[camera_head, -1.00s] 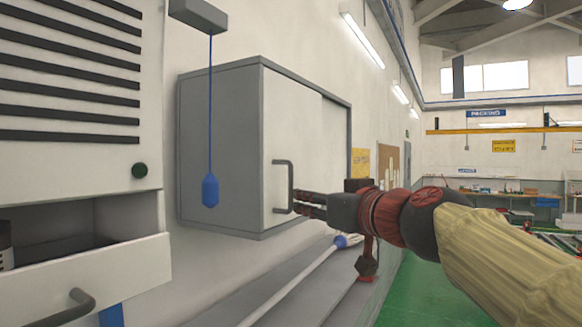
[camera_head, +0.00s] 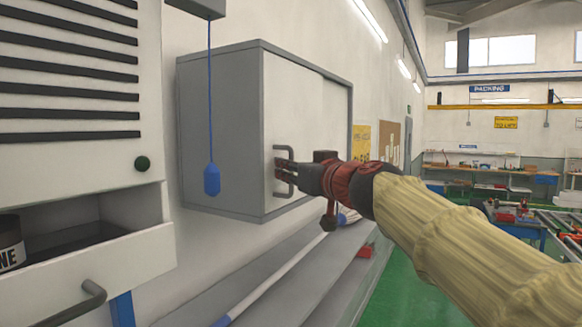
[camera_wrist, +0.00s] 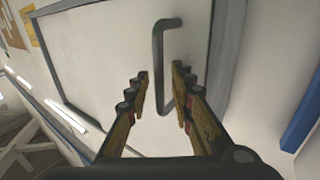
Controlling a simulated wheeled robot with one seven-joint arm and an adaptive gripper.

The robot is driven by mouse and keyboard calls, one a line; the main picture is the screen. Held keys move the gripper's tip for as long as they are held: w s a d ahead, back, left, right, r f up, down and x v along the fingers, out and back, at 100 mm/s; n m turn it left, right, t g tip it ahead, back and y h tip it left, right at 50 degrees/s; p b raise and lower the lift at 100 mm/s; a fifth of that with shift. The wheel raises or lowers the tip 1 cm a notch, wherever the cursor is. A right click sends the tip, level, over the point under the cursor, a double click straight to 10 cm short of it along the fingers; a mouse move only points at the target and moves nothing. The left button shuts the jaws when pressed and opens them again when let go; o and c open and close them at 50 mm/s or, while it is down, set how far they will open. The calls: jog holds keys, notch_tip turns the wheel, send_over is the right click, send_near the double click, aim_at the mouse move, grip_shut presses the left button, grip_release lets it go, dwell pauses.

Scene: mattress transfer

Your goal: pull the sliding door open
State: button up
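The white sliding door (camera_head: 300,105) is the near front panel of a grey wall cabinet (camera_head: 220,130). A second white panel sits beside it on the right. A grey bar handle (camera_head: 291,150) stands upright near the door's left edge; it also shows in the wrist view (camera_wrist: 157,50). My gripper (camera_head: 284,171) is at the middle to lower part of the handle. In the wrist view my gripper (camera_wrist: 161,74) has its two fingers spread, one on each side of the handle, with visible gaps. Whether the handle lies fully between the fingertips in depth is hard to tell.
At the left, an open drawer (camera_head: 130,262) holds a dark can (camera_head: 11,243). A blue pull cord handle (camera_head: 212,179) hangs before the cabinet. Below the cabinet is a grey ledge with a white-handled tool (camera_head: 285,277).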

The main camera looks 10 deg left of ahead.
jog(key=shift+c, duration=0.5)
jog(key=c, duration=0.4)
grip_shut()
